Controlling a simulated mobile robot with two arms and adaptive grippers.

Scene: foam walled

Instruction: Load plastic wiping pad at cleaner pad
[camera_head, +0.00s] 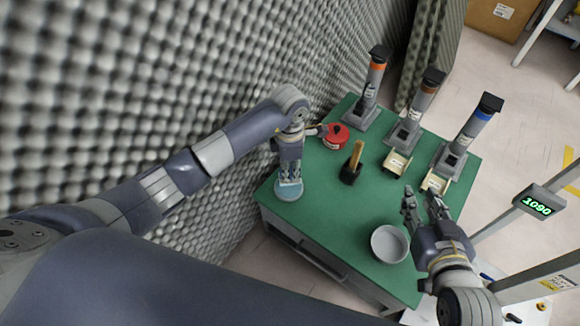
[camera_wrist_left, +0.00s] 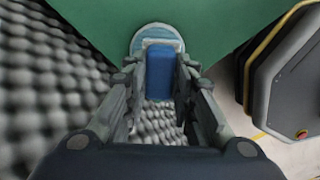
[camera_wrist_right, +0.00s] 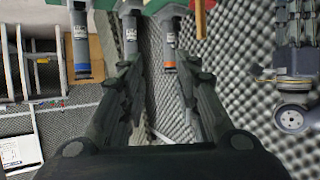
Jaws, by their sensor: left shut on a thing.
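My left gripper (camera_head: 289,180) points down at the left corner of the green table (camera_head: 325,205). It is shut on a blue block (camera_wrist_left: 160,72), seen between its fingers in the left wrist view. A round pale-blue pad (camera_head: 288,191) lies at the block's far end, just below the fingertips. It also shows in the left wrist view (camera_wrist_left: 158,33). I cannot tell whether block and pad are joined, or whether the pad touches the table. My right gripper (camera_head: 424,203) is open and empty over the table's right side, near a grey bowl (camera_head: 390,260).
A red round container (camera_head: 335,137) and a wooden-handled tool in a black holder (camera_head: 355,162) stand mid-table. Dispensers with orange (camera_head: 375,75), brown (camera_head: 426,93) and blue (camera_head: 480,125) tops line the far side, with small cream trays (camera_head: 396,163). A foam wall (camera_head: 190,80) borders the left.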

